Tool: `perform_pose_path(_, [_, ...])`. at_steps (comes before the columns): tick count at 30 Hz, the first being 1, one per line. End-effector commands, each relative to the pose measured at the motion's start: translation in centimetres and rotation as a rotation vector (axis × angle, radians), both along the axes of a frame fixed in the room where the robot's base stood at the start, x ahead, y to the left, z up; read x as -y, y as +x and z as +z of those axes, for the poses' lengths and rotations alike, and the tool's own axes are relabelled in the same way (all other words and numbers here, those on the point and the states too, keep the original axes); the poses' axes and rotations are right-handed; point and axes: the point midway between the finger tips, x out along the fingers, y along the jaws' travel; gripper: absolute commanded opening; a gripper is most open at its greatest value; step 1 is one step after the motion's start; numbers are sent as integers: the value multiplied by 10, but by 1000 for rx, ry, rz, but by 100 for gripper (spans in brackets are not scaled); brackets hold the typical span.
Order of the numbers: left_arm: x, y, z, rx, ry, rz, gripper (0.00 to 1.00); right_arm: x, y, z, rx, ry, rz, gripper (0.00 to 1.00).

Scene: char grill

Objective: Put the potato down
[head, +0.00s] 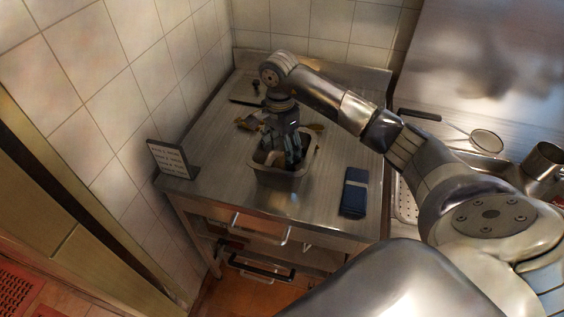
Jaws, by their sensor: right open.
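My right gripper (290,158) points down from my right arm, with its fingers in the mouth of a small metal container (281,181) on the steel counter. It is open. I cannot make out the potato; the container's inside is dark and partly hidden by the fingers. Small brownish-yellow items lie on the counter behind and beside the container, too small to identify. My left gripper does not show.
A small sign (170,159) stands at the counter's left edge. A dark flat board (247,99) lies at the back. A strainer (486,141) and metal pot (545,159) are at the right. Tiled walls close off the left and back.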

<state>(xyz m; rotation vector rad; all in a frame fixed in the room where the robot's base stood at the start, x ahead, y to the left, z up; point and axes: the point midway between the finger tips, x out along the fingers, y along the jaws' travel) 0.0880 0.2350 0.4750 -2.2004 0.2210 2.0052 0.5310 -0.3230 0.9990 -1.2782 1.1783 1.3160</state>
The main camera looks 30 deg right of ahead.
Motion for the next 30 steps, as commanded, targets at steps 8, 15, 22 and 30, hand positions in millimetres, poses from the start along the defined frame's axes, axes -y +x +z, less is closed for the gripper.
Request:
perform_pose_path(8, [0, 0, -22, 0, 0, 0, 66, 0, 3, 53, 4, -2, 0, 62])
perform_pose_path(15, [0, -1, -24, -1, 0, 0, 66, 0, 3, 73, 1, -1, -2, 62])
perform_pose_path(22, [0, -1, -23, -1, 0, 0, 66, 0, 2, 75, -1, 0, -1, 62])
perform_pose_path(30, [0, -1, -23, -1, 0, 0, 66, 0, 2, 75, -1, 0, -1, 62])
